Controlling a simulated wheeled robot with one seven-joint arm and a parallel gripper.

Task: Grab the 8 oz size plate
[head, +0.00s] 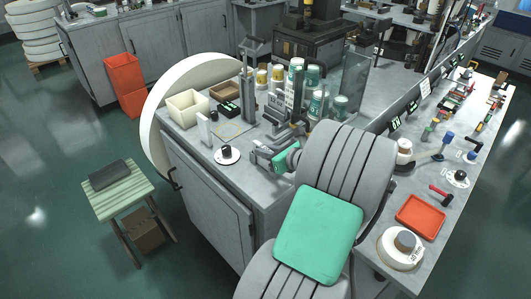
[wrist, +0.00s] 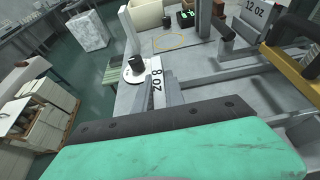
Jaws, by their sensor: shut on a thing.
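The 8 oz plate (wrist: 156,77) shows in the wrist view as a light upright piece with a black "8 OZ" label. My gripper (wrist: 163,97) is shut on it, with the grey fingers just below the label. In the head view my gripper (head: 263,154) is low over the front of the grey bench, right of a white disc with a black knob (head: 227,154). The plate is too small to make out clearly there. Its lower part is hidden by my fingers in the wrist view.
A plate marked "12 OZ" (wrist: 255,12) stands at the upper right of the wrist view, beside metal rails. A cream bin (head: 187,109) and several cups (head: 315,103) stand farther back on the bench. An orange tray (head: 420,216) lies at the right.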

